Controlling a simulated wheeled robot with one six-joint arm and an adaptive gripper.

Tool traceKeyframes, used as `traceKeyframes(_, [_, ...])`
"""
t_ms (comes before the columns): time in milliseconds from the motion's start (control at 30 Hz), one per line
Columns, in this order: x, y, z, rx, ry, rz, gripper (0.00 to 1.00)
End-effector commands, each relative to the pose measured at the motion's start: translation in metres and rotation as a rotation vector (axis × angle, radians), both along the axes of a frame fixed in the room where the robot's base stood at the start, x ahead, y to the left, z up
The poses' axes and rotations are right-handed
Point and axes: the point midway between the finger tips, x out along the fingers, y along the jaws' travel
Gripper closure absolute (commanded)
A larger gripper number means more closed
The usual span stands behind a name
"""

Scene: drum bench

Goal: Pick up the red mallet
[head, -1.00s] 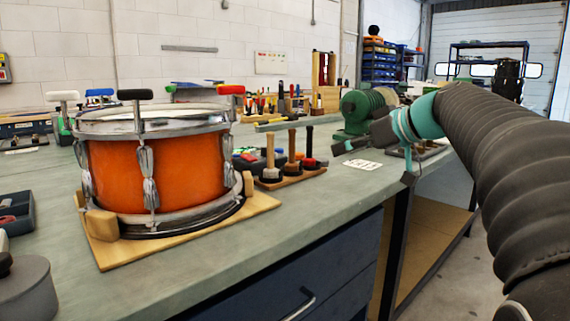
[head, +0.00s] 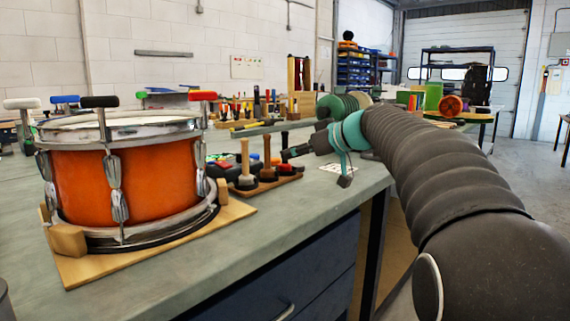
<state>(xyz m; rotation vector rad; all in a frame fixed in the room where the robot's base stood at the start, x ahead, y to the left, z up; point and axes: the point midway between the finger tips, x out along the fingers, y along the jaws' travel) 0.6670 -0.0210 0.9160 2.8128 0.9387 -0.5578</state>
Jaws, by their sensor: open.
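A small wooden rack (head: 262,186) on the bench holds several upright mallets with heads down. Two have pale or brown wooden handles (head: 245,160). The one at the right end has a dark handle, and a red patch (head: 276,162) shows by its head; I take this as the red mallet, but it is small and partly hidden. My gripper (head: 287,154) is open, just right of that dark handle in the picture and above the rack. I cannot tell whether it touches the handle.
An orange drum (head: 135,185) stands on a wooden board at the left, with white, blue, black and red T-handled keys (head: 203,95) at its rim. A green machine (head: 338,105) stands behind my arm. The bench front is clear.

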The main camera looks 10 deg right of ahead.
Motion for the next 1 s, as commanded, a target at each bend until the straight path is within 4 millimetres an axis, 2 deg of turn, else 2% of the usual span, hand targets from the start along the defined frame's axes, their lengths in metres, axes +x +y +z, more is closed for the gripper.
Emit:
traceKeyframes(300, [0.033,0.021,-0.014,0.0,0.001,0.002,0.55])
traceKeyframes(533, [0.034,0.022,-0.015,0.0,0.001,0.001,0.55])
traceKeyframes(567, [0.034,0.022,-0.015,0.0,0.001,0.001,0.6])
traceKeyframes(700, [0.034,0.022,-0.015,0.0,0.001,0.001,0.95])
traceKeyframes(733, [0.034,0.022,-0.015,0.0,0.001,0.001,1.0])
traceKeyframes(1000, [0.034,0.022,-0.015,0.0,0.001,0.001,1.0])
